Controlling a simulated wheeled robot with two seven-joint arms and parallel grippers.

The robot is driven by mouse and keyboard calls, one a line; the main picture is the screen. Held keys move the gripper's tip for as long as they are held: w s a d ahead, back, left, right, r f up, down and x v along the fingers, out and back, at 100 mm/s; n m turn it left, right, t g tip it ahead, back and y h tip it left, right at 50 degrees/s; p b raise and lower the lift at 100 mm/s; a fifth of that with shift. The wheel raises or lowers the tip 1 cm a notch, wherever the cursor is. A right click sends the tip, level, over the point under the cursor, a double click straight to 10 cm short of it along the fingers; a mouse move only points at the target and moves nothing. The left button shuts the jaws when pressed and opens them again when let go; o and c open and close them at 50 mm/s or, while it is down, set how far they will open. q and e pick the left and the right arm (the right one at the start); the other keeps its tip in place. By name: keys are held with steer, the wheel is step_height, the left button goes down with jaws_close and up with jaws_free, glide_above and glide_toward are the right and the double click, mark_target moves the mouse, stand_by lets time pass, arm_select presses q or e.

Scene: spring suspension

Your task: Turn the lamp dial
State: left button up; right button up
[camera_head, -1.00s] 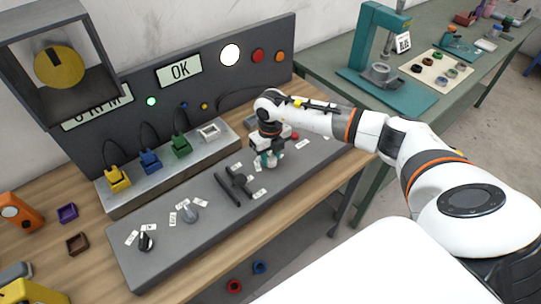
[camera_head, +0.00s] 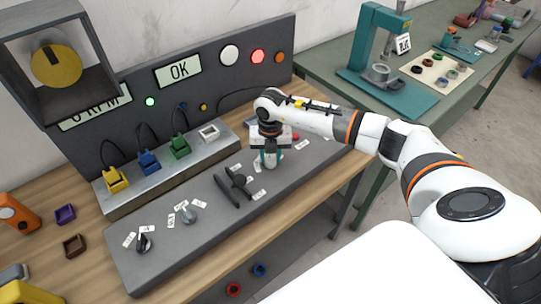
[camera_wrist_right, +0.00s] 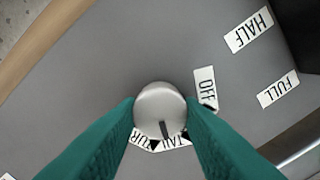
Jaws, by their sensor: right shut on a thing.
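The lamp dial (camera_wrist_right: 158,103) is a round silver-grey knob between the teal fingers of my right gripper (camera_wrist_right: 161,113) in the right wrist view. The gripper is shut on it. Its dark pointer mark is toward a label reading TAIL (camera_wrist_right: 175,140), partly covered by the fingers. An OFF label (camera_wrist_right: 205,88) lies beside the knob. In the head view my right gripper (camera_head: 269,160) points down at the grey panel (camera_head: 205,226), and hides the dial. On the upright board, the red lamp (camera_head: 258,56) is lit. The white lamp (camera_head: 229,54) and orange lamp (camera_head: 280,57) look unlit. My left gripper is not in view.
HALF (camera_wrist_right: 249,29) and FULL (camera_wrist_right: 278,90) labels lie near a dark block in the wrist view. Black levers (camera_head: 232,187) and two other knobs (camera_head: 189,213) (camera_head: 144,243) stand left of the gripper. A display (camera_head: 180,70) reads OK.

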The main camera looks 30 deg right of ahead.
mark_target(270, 158)
steer(key=shift+r, duration=0.1)
steer(key=o, duration=1)
steer(key=shift+c, duration=0.2)
step_height(270, 158, up, 12)
steer(key=b, duration=0.3)
steer(key=shift+b, duration=0.4)
